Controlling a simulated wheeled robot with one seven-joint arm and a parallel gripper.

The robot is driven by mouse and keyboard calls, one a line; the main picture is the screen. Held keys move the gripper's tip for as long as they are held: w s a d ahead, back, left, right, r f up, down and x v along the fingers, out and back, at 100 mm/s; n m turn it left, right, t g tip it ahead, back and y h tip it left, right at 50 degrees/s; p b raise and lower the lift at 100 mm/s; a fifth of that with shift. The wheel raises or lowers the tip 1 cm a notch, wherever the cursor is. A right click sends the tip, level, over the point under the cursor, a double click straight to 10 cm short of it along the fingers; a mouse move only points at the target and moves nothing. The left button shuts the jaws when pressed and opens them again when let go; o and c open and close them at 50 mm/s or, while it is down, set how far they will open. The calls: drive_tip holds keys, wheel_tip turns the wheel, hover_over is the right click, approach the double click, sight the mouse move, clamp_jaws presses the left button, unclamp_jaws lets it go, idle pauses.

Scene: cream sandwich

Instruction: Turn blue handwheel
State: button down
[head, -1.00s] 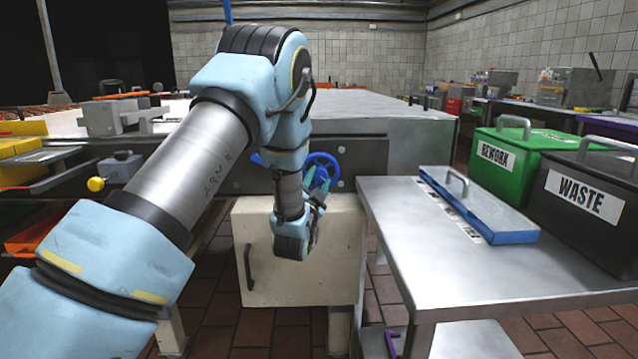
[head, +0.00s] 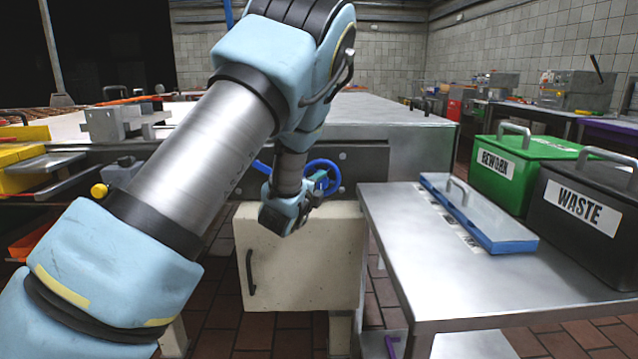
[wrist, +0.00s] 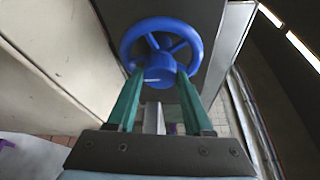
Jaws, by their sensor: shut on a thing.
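The blue handwheel (head: 338,174) sits on the front of the long metal table, above the cream cabinet. My gripper (head: 319,183) is at the wheel, and my arm covers part of the wheel's left and lower side. In the wrist view the wheel (wrist: 161,25) shows its round rim, spokes and thick central hub. The green fingers of my gripper (wrist: 160,77) reach it from below, one on each side of the hub and lower rim, and are shut on it. The exact contact points are hard to see.
A cream cabinet (head: 300,262) stands just below the wheel. To the right is a steel side table (head: 400,235) with a blue-edged tray (head: 500,232), a green REWORK bin (head: 515,165) and a black WASTE bin (head: 580,215). Tiled floor lies in front.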

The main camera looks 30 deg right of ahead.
drive_tip(key=m+y+p, duration=0.1)
drive_tip(key=m+p, duration=0.1)
drive_tip(key=m, duration=0.1)
drive_tip(key=m+y, duration=0.1)
drive_tip(key=m, duration=0.1)
drive_tip(key=shift+s+d+r+g+y+p, duration=0.1)
drive_tip(key=shift+d+r+g+y+p, duration=0.1)
drive_tip(key=shift+r+g+y+p, duration=0.15)
drive_tip(key=m+y+p, duration=0.2)
drive_tip(key=m, duration=0.2)
drive_tip(key=shift+f, duration=0.1)
idle(0.3)
drive_tip(key=shift+c, duration=1.5)
unclamp_jaws()
drive_tip(key=v, duration=1)
drive_tip(key=shift+s, duration=0.45)
